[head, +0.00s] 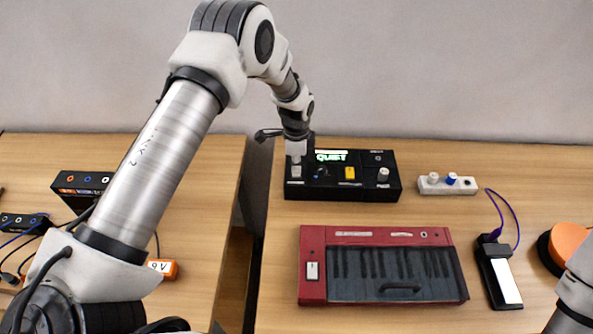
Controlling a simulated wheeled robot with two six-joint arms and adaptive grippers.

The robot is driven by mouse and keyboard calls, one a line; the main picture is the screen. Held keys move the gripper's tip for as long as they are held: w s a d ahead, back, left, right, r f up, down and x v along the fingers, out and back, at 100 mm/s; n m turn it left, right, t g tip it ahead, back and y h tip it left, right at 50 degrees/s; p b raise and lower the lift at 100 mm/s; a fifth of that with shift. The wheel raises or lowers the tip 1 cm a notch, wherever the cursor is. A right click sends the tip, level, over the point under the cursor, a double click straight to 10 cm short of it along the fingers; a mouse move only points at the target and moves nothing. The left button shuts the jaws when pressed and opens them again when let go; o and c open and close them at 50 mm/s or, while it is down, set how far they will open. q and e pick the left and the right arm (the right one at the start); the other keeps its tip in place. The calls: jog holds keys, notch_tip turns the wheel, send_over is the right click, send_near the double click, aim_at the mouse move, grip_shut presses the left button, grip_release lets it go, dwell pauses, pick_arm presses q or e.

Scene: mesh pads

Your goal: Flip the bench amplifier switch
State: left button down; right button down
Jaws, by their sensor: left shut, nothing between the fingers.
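My left gripper (296,157) is shut and empty, pointing down at the box's left end, right by the pale switch. I cannot tell whether the tips touch it. My right gripper is out of view.
A red keyboard (313,240) lies in front of the box. To the right are a small white box with knobs (447,186), a black device with a purple cable (500,275) and an orange round thing (570,245). A dark gap (240,250) separates the tables.

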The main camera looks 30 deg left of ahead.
pick_arm(q)
jog(key=shift+f+b, duration=0.4)
jog(key=shift+f, duration=0.25)
jog(key=shift+r, duration=0.1)
jog(key=shift+r+p, duration=2.3)
jog(key=shift+r, duration=1.2)
jog(key=shift+f, duration=0.15)
